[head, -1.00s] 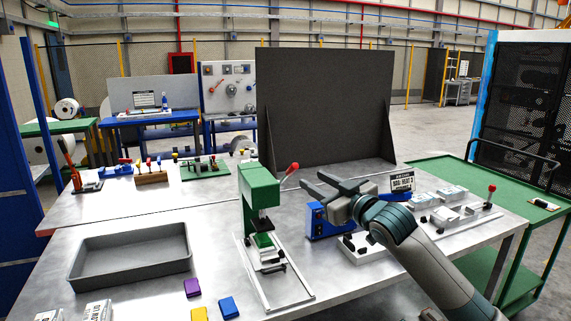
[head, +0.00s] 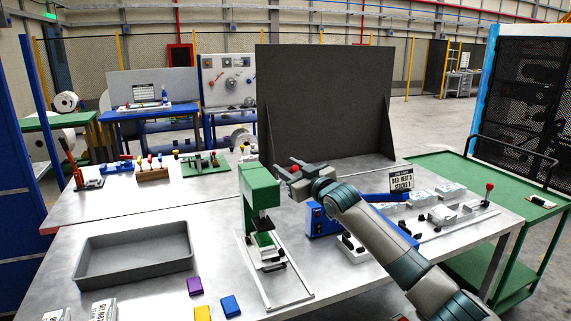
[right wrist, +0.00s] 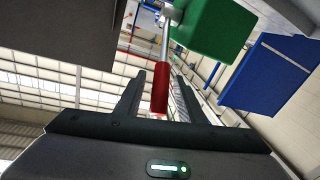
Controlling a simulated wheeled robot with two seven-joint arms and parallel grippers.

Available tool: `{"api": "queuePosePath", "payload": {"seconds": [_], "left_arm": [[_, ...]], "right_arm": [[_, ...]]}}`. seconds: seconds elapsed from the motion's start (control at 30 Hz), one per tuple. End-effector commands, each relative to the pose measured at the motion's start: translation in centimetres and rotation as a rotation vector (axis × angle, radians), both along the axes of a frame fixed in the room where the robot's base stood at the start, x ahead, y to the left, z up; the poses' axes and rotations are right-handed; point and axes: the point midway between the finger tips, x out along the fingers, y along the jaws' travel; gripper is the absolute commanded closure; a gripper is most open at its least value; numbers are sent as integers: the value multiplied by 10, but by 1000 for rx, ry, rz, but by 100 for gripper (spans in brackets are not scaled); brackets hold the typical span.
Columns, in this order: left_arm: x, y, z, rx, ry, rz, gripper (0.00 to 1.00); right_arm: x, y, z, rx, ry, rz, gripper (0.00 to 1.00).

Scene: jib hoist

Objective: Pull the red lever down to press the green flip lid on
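The green press (head: 258,190) stands on the table on a pale rail base. Its red lever (right wrist: 160,90) shows in the right wrist view as a red grip on a metal rod from the green body. The green flip lid (head: 264,241) appears to be the small green part low under the press head; whether it is closed I cannot tell. My right gripper (head: 286,168) is just right of the press top, hiding most of the lever in the head view. In the right wrist view its open fingers (right wrist: 158,80) lie either side of the red grip, with gaps visible. My left gripper is not in view.
A grey tray (head: 135,255) lies left of the press. Purple (head: 195,286), yellow and blue blocks lie in front. A blue device (head: 320,220) stands close right, below my right arm. A dark panel (head: 325,105) stands behind.

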Motion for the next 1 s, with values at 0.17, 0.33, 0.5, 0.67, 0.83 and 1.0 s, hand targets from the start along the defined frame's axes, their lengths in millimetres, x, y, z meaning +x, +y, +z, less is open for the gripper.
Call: {"api": "queuePosePath", "payload": {"seconds": [0.17,0.33,0.5,0.67,0.83,1.0], "left_arm": [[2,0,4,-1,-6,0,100],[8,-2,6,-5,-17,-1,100],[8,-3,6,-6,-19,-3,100],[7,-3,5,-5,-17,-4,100],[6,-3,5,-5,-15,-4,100],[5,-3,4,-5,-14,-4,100]], "right_arm": [[10,5,1,-1,0,-1,65],[13,7,0,-2,-1,-1,65],[13,7,0,-1,-2,-1,65],[13,7,0,-1,-1,-1,84],[13,7,0,-1,-1,-1,100],[13,7,-1,1,-3,0,100]]}}
